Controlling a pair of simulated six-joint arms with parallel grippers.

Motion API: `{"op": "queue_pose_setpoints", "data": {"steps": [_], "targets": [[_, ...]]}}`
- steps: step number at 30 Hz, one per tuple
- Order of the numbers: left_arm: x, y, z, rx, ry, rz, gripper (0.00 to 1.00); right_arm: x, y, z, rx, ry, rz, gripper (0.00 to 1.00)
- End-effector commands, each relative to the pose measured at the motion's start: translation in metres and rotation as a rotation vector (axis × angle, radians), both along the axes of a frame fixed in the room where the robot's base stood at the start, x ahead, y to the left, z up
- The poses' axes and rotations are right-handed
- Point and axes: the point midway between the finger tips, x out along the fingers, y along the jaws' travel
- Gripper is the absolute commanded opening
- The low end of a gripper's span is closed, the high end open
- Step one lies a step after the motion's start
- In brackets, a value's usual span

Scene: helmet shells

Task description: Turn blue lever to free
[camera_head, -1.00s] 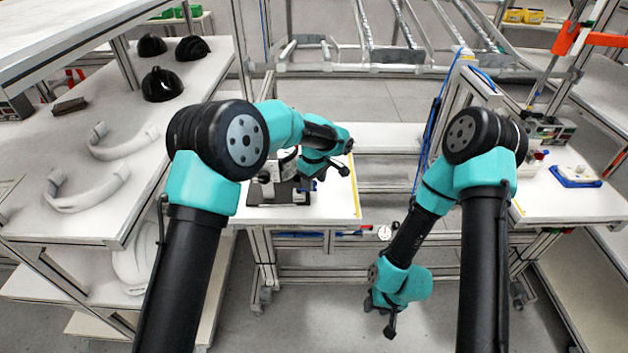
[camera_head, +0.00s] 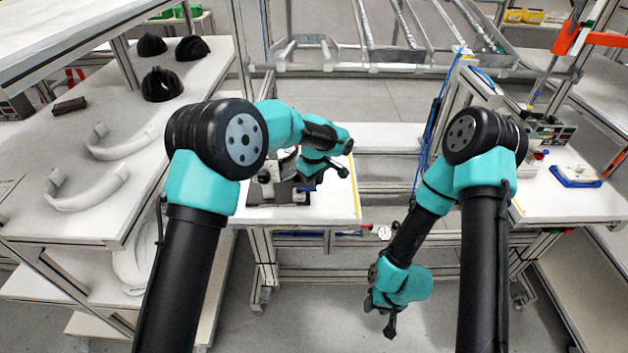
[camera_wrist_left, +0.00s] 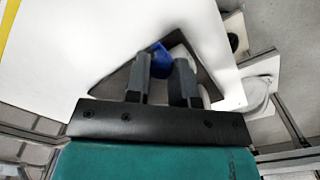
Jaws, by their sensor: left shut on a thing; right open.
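The blue lever (camera_wrist_left: 160,62) shows in the left wrist view between the two fingers of my left gripper (camera_wrist_left: 161,82). The fingers are closed on it, with only its blue top visible beyond them. In the head view my left gripper (camera_head: 306,184) is low over the right part of a dark fixture (camera_head: 262,198) on the white bench, and it hides the lever there. My right gripper (camera_head: 391,325) is open and empty, hanging low in front of the bench, away from the fixture.
A white bench (camera_head: 335,210) with a yellow edge strip carries the fixture. At left, a white table holds black helmet shells (camera_head: 162,85) and white curved parts (camera_head: 90,190). A side bench (camera_head: 560,205) at right carries a blue-edged tray (camera_head: 575,178).

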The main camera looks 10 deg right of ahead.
Motion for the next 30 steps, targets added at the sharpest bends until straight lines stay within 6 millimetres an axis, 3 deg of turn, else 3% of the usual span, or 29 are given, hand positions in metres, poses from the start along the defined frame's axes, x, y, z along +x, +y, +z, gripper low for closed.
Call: {"op": "queue_pose_setpoints", "data": {"steps": [11,30], "targets": [[-0.012,0.003,0.001,0.000,0.000,-0.239,0.00,0.000,0.000,0.000,0.000,0.000,0.000,0.43],[-0.033,0.021,0.001,0.000,-0.001,-0.841,0.00,0.000,0.000,0.000,0.000,0.000,0.000,0.43]]}}
